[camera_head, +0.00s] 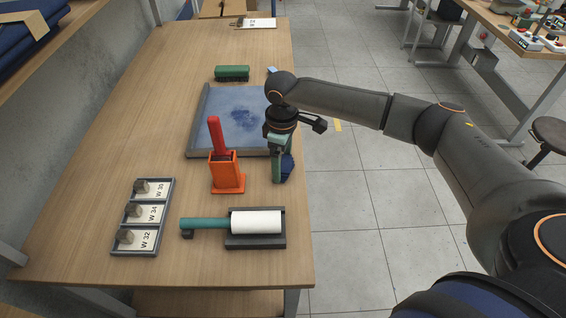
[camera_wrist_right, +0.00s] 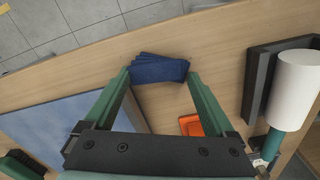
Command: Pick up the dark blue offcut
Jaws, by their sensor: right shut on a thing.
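The dark blue offcut (camera_head: 288,167) is a small folded cloth piece near the table's right edge. In the right wrist view the offcut (camera_wrist_right: 160,68) lies between the two green fingertips, which touch its two ends. My right gripper (camera_head: 281,176) points down and is shut on it; in the right wrist view the gripper (camera_wrist_right: 159,75) spans the cloth's width. I cannot tell for sure whether the cloth is clear of the table. My left gripper is not in view.
An orange holder with a red handle (camera_head: 227,172) stands left of my gripper. A grey-framed blue panel (camera_head: 215,115) lies behind it. A white roller in a dark tray (camera_head: 256,223) sits in front. A labelled rack (camera_head: 141,216) and green brush (camera_head: 232,72) are also on the table.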

